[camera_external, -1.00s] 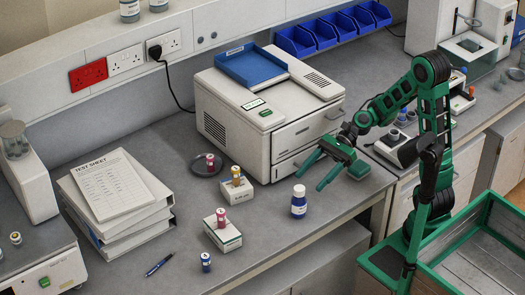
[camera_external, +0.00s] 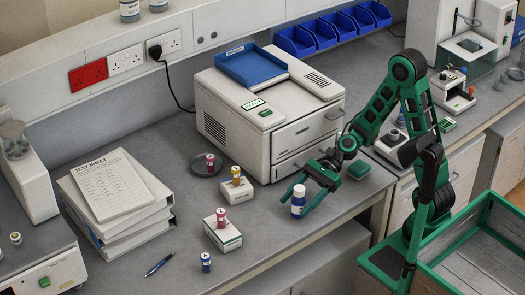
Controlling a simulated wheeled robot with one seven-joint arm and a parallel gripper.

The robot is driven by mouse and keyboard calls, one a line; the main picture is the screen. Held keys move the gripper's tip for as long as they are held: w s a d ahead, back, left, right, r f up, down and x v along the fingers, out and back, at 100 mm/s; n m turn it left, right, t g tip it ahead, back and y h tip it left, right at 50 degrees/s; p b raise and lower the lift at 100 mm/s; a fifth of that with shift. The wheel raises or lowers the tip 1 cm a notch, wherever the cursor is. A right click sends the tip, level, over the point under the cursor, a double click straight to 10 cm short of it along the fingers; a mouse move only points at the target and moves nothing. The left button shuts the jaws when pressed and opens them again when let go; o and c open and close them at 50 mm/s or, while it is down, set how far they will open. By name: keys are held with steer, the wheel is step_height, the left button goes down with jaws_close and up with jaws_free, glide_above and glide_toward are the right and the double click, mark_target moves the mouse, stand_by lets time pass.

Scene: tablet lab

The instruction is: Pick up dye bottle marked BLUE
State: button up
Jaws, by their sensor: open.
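A white-capped bottle with a blue body and a pale label (camera_external: 298,203) stands upright on the grey bench near its front edge. A smaller blue bottle (camera_external: 206,262) stands upright on the bench at the lower left. No writing on either can be read, so I cannot tell which is marked BLUE. My green gripper (camera_external: 291,206) is open, pointing left and toward the viewer. Its fingers appear on either side of the white-capped bottle. I cannot tell whether they touch it, or their exact height. Nothing is held.
A red bottle (camera_external: 221,213) stands on a white box, a yellow-topped one (camera_external: 236,171) on another box, and a red one (camera_external: 210,158) on a dark dish. A large printer-like machine (camera_external: 266,120) stands behind. A pen (camera_external: 160,264) lies front left. Bench between the blue bottles is clear.

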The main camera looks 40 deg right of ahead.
mark_target(293, 207)
steer(key=shift+x, duration=1.8)
steer(key=c, duration=1.3)
